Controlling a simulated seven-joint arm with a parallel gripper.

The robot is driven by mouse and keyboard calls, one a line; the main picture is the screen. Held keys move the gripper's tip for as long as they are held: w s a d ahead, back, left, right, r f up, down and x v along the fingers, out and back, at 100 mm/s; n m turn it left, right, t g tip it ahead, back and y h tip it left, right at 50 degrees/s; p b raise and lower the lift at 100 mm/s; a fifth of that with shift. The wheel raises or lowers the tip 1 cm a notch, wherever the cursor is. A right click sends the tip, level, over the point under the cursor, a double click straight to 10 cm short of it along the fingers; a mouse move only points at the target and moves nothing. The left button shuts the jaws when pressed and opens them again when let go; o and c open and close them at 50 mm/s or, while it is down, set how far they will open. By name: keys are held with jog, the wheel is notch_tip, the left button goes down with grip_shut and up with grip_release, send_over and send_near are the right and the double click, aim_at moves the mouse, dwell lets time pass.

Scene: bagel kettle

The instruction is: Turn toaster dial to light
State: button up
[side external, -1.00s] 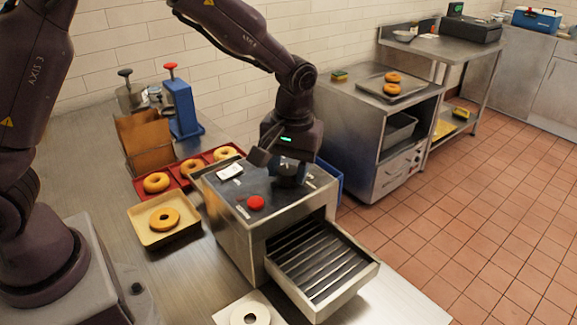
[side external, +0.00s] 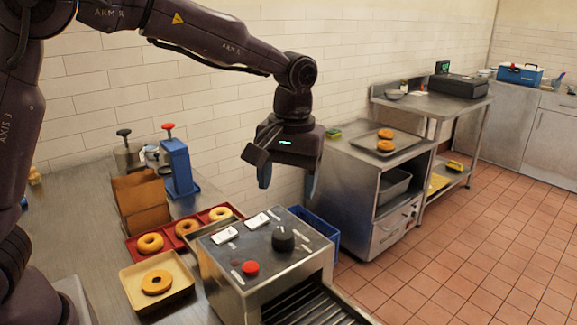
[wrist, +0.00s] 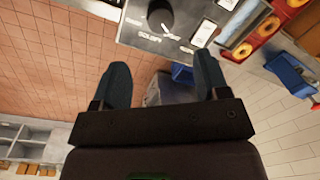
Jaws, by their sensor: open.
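The toaster (side external: 230,262) is a steel box with a dark top panel. Its black round dial (side external: 283,238) stands on that panel; the dial also shows at the top of the wrist view (wrist: 160,13). Printed lettering lies beside the dial in the wrist view, partly readable as "GOLDEN"; I cannot tell for certain which mark the dial points to. My gripper (side external: 288,180) is above the toaster, apart from the dial, fingers pointing down. In the wrist view its two fingers (wrist: 160,68) are spread with nothing held between them.
A red button (side external: 250,267) and two white switches (side external: 224,235) share the panel. A red tray (side external: 140,258) of bagels and a tan tray (side external: 130,285) with one bagel stand left of the toaster. A blue bin (side external: 318,230) is behind it. Air around my gripper is clear.

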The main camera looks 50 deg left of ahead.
notch_tip(320, 180, up, 3)
jog(key=shift+d+f, duration=0.1)
jog(key=shift+f, duration=0.05)
dwell(0.4)
jog(key=s+a+r+m+t, duration=0.1)
jog(key=s+a+m+t, duration=0.2)
jog(key=s, duration=0.7)
jog(key=s+a+r+m+t, duration=0.2)
jog(key=s+m+t, duration=0.1)
jog(key=s, duration=0.8)
jog(key=shift+a+r+m+h, duration=0.3)
jog(key=shift+a+m, duration=0.1)
jog(key=shift+m, duration=0.1)
